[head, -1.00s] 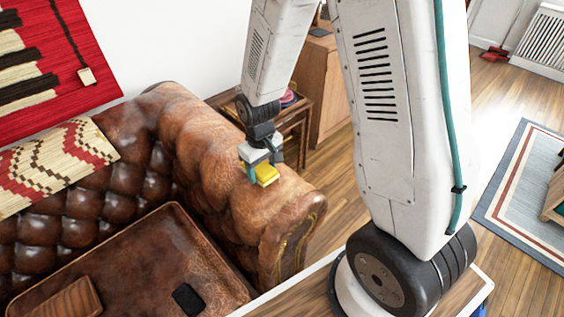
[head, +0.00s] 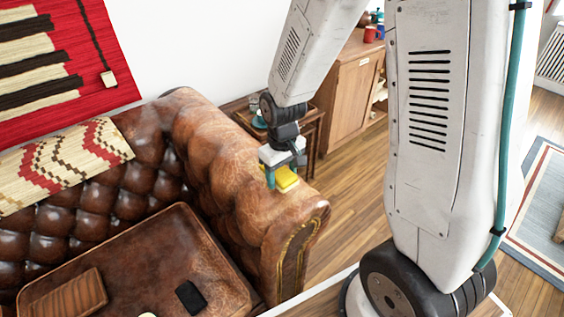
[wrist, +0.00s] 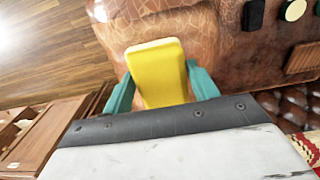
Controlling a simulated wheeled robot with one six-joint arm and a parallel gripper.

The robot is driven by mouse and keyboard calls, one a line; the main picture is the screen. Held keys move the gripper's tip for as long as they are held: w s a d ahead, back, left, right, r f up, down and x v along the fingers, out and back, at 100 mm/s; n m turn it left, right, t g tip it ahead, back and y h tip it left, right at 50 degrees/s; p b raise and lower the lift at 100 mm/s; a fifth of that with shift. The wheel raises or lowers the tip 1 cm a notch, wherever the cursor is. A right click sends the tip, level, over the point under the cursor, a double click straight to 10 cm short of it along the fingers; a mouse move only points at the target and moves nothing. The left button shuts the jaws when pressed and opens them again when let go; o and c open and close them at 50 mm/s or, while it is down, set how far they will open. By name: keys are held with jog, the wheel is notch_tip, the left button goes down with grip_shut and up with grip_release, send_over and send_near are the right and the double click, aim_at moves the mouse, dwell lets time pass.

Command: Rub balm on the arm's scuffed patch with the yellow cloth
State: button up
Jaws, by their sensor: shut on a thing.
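My gripper (head: 281,180) is shut on the yellow cloth (head: 288,182), a folded or pad-like yellow piece. In the wrist view the cloth (wrist: 158,68) sits between the two teal fingers (wrist: 203,82). The cloth is at the top of the brown leather sofa arm (head: 222,160), near its front end; I cannot tell whether it presses on the leather. The arm's leather (wrist: 185,32) looks mottled and lighter brown around the cloth. The scuffed patch is not clearly told apart from the rest. A round dark tin with a pale top (wrist: 295,10) shows at the wrist view's upper right, perhaps the balm.
A patterned throw (head: 75,158) hangs over the sofa back. A wooden side table (head: 312,130) and cabinet (head: 345,90) stand behind the arm. Wooden floor (head: 350,215) lies beyond.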

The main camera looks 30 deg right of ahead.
aim_at(281, 173)
jog(key=shift+r, duration=2.15)
jog(key=shift+w+a, duration=0.1)
